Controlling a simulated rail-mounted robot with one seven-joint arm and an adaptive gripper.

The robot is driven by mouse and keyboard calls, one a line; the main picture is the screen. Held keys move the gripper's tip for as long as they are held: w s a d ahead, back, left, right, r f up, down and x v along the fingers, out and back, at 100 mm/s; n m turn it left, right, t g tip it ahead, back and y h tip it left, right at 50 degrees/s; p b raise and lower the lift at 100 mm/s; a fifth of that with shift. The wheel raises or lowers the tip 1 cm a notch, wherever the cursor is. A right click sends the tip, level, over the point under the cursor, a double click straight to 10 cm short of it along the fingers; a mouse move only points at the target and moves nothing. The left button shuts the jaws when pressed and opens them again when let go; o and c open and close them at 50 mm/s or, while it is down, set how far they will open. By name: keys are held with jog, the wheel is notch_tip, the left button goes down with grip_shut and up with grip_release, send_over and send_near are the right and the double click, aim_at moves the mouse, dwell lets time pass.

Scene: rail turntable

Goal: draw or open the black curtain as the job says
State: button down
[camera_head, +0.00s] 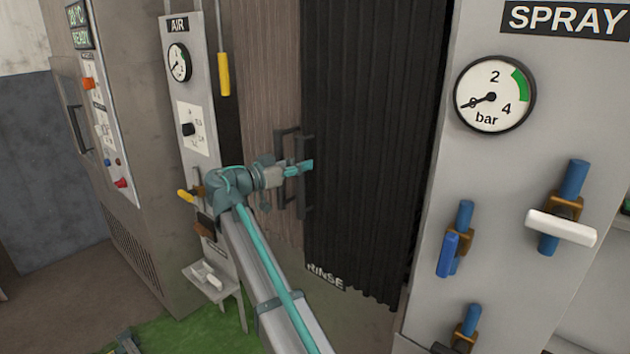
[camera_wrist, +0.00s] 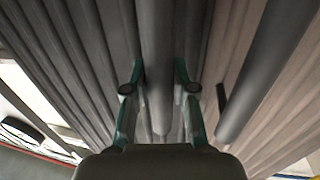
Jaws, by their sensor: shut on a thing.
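The black curtain (camera_head: 372,130) hangs in pleats over the right part of the opening between the two panels. Its left edge meets a brown pleated curtain (camera_head: 268,85). An upright dark handle bar (camera_head: 303,195) is at the black curtain's left edge. My gripper (camera_head: 306,167) reaches in from the left and is shut on this bar. In the wrist view, my gripper (camera_wrist: 158,80) has one finger on each side of the bar (camera_wrist: 157,45), with black curtain pleats (camera_wrist: 85,60) at left. What is behind the curtains is hidden.
A second handle bar (camera_head: 282,165) is on the brown curtain, close to my gripper. The AIR panel (camera_head: 210,100) stands at left. The SPRAY panel (camera_head: 500,180), with a gauge and several valves, stands at right. A RINSE label (camera_head: 326,277) is below the black curtain.

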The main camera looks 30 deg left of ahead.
jog(key=shift+a+r, duration=0.1)
jog(key=shift+a, duration=0.3)
jog(key=c, duration=0.9)
grip_release()
jog(key=shift+a, duration=0.15)
jog(key=v, duration=1.2)
